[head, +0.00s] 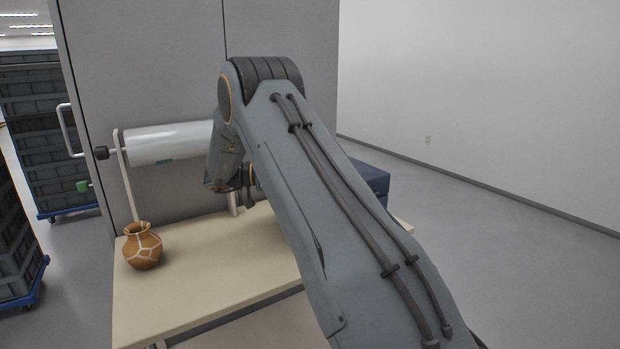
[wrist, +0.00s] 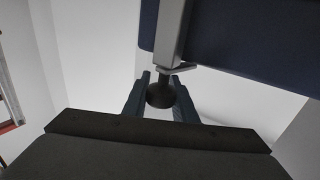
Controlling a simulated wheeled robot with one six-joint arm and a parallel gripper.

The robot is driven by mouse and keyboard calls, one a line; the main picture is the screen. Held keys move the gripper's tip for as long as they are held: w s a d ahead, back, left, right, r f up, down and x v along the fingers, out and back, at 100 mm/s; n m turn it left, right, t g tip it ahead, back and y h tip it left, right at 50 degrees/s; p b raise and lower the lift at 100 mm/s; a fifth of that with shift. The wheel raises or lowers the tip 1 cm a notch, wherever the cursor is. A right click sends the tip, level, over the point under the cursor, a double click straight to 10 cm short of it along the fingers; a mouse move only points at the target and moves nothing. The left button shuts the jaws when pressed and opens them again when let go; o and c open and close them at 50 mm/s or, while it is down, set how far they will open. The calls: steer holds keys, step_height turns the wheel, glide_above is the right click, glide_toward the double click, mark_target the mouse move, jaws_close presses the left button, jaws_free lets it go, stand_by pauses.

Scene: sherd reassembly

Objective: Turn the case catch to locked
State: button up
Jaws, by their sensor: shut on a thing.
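In the wrist view my gripper (wrist: 160,91) is shut on a dark round knob (wrist: 160,96), with one finger on each side of it. The knob sits at the end of a grey metal lever, the catch (wrist: 172,40), which runs along the dark blue case (wrist: 235,45). In the head view the blue case (head: 368,177) shows only in part at the right end of the table, behind my arm. My arm hides the catch there, and the fingertips are not seen in that view. I cannot tell the catch's marked position.
A brown pot with pale joint lines (head: 142,247) stands on the left of the cream table (head: 215,262). A roll of clear wrap (head: 165,143) hangs behind it on a stand. Stacked dark crates (head: 55,150) stand at left. The floor at right is clear.

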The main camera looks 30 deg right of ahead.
steer(key=shift+g, duration=0.3)
steer(key=o, duration=1)
steer(key=shift+s, duration=0.1)
steer(key=shift+o, duration=0.2)
steer(key=shift+a, duration=0.1)
